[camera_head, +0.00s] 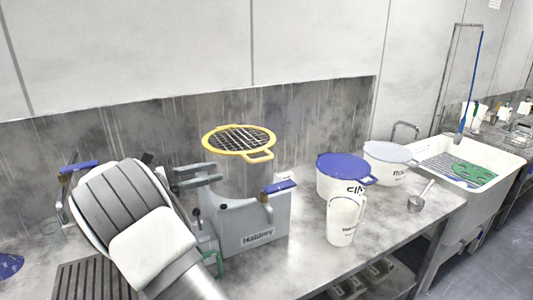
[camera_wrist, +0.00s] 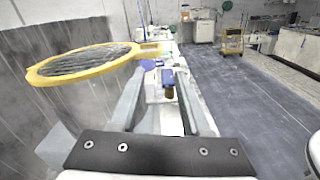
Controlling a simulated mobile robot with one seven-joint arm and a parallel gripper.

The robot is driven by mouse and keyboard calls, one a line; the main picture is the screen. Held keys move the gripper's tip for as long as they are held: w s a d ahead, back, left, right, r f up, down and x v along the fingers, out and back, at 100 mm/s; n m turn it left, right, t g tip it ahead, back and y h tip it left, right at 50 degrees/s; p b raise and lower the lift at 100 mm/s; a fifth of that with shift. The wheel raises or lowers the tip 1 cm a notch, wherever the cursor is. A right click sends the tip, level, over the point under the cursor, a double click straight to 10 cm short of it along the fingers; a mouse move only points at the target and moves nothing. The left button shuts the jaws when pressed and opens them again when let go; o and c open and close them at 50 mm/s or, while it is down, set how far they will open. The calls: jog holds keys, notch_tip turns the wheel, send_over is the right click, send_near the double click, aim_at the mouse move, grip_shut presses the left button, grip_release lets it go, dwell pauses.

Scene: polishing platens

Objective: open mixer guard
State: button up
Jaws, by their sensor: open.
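The mixer guard (camera_head: 238,139) is a yellow ring with a dark wire grid and a yellow handle loop (camera_head: 260,156) at its front right. It lies about level over the grey mixer bowl (camera_head: 250,182), so it looks shut. In the wrist view the guard (camera_wrist: 85,64) is at the upper left, its handle (camera_wrist: 153,49) just beyond and above the fingertips. My gripper (camera_head: 217,172) is open and empty, left of the bowl and slightly below the guard's rim. In the wrist view the gripper (camera_wrist: 161,72) shows two parted fingers. I see no contact with the handle.
The mixer body (camera_head: 262,232) has a blue-topped lever (camera_head: 280,187) at its right. A blue-lidded tub (camera_head: 340,178), a white tub (camera_head: 387,163), a white jug (camera_head: 341,220) and a metal scoop (camera_head: 416,203) stand to the right, before a sink (camera_head: 490,150). A wall is behind.

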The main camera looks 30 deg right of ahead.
aim_at(269, 158)
jog(key=d, duration=0.5)
jog(key=d+p, duration=0.1)
jog(key=d, duration=1.1)
jog(key=shift+w+d, duration=0.15)
jog(key=shift+w, duration=0.15)
jog(key=shift+c, duration=0.3)
grip_shut()
dwell(0.3)
